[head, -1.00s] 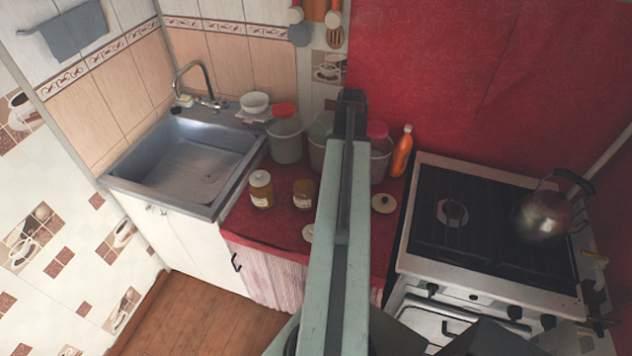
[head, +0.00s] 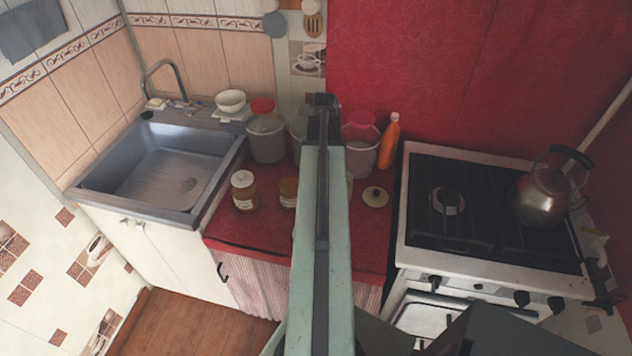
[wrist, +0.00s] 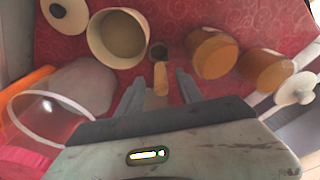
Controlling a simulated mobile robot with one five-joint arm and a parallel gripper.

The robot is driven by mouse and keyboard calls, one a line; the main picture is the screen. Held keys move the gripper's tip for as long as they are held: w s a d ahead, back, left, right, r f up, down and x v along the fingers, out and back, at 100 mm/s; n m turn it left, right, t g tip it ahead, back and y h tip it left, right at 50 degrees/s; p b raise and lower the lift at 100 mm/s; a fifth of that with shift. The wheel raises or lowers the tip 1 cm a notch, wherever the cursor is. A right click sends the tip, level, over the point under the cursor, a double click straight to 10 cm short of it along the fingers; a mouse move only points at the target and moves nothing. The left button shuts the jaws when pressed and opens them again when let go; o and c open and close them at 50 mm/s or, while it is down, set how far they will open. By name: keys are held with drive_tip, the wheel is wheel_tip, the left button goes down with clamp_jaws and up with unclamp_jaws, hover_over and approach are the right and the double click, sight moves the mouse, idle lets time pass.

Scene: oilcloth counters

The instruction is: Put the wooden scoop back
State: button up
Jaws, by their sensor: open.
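The wooden scoop (wrist: 161,78) lies on the red counter in the wrist view, its pale handle toward my gripper and its small dark-looking round end away. My gripper (wrist: 157,86) is open, with one finger on each side of the handle; I cannot tell whether they touch it. An open cream canister (wrist: 92,42) with tan contents stands just left of the scoop's round end. In the head view my arm hides the scoop, the open canister and my gripper.
Two amber jars (wrist: 213,55) stand right of the scoop. Pails (head: 266,140) and an orange bottle (head: 389,143) stand behind. The sink is left; the stove with kettle (head: 540,196) is right.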

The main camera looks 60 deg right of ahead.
drive_tip(key=f+b, duration=0.3)
drive_tip(key=f, duration=0.1)
drive_tip(key=shift+w+d+f, duration=0.1)
drive_tip(key=shift+w, duration=0.2)
drive_tip(key=shift+r, duration=0.2)
clamp_jaws()
drive_tip(key=shift+r+p, duration=0.1)
drive_tip(key=shift+p, duration=0.2)
